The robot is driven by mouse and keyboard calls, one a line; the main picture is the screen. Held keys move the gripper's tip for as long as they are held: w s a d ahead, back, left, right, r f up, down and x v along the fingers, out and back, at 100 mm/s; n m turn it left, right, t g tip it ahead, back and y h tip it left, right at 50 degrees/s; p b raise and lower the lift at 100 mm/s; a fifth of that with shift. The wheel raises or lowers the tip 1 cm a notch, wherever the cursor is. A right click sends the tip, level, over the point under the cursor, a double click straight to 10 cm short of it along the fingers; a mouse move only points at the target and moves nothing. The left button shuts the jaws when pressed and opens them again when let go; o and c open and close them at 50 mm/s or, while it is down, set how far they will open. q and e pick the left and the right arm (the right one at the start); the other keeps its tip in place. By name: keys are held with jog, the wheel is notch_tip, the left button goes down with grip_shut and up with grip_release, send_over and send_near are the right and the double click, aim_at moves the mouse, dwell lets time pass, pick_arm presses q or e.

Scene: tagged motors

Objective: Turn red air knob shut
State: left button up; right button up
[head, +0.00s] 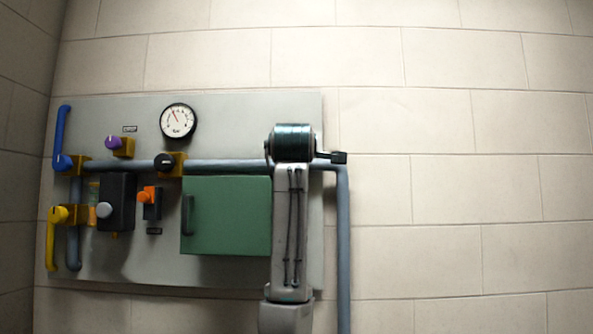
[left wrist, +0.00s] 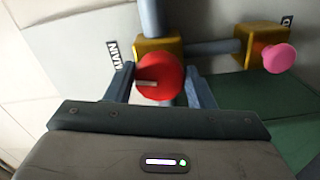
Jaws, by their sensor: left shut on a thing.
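The red knob (left wrist: 164,72) shows in the left wrist view, a round disc with a pale mark pointing left. It sits on a brass-coloured valve block (left wrist: 148,47) on a grey-blue pipe. My left gripper (left wrist: 160,80) is shut on the red knob, with one finger on each side of it. In the head view my left arm rises in front of the panel's right side, and the red knob is hidden behind it. My right gripper is in neither view.
A pink knob (left wrist: 276,58) sits close by. On the grey panel (head: 225,110) are a gauge (head: 178,120), a purple knob (head: 112,143), a green box (head: 230,215), an orange switch (head: 150,195), and blue (head: 62,140) and yellow (head: 52,240) handles. The wall at right is bare.

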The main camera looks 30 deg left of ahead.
pick_arm(q)
jog(key=shift+n+b, duration=0.5)
jog(key=shift+n, duration=1)
jog(key=o, duration=1)
jog(key=shift+c, duration=0.2)
jog(key=b+v, duration=0.5)
jog(key=v, duration=0.5)
jog(key=shift+s+d, duration=0.25)
jog(key=shift+s, duration=0.05)
